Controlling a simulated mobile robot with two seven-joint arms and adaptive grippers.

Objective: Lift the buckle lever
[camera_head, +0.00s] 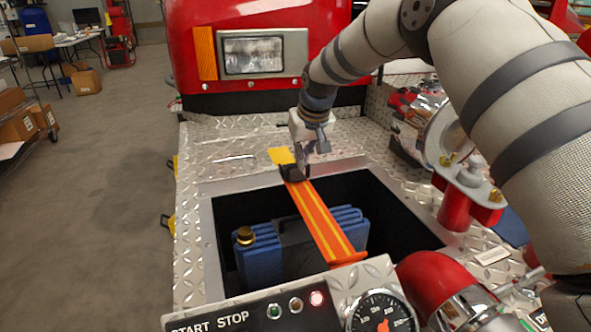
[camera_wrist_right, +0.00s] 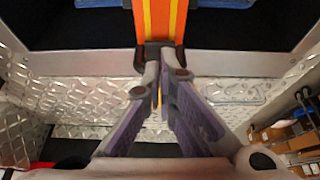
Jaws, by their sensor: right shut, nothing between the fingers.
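The black buckle (camera_head: 291,173) sits at the far end of an orange strap with yellow stripes (camera_head: 322,222). The strap crosses an open compartment in the bumper. A yellow strap tail (camera_head: 281,156) shows beyond the buckle. In the right wrist view the dark buckle (camera_wrist_right: 140,57) shows just beyond the fingertips. My right gripper (camera_head: 307,167) is at the buckle, pointing down, with its fingers (camera_wrist_right: 162,74) shut and empty. The fingers partly cover the buckle, so I cannot tell the lever from its body or whether they touch it. My left gripper is not in view.
A metal diamond-plate deck (camera_head: 225,145) surrounds the opening. A red valve fitting (camera_head: 458,207) stands at right. A gauge (camera_head: 381,314) and control panel are in front.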

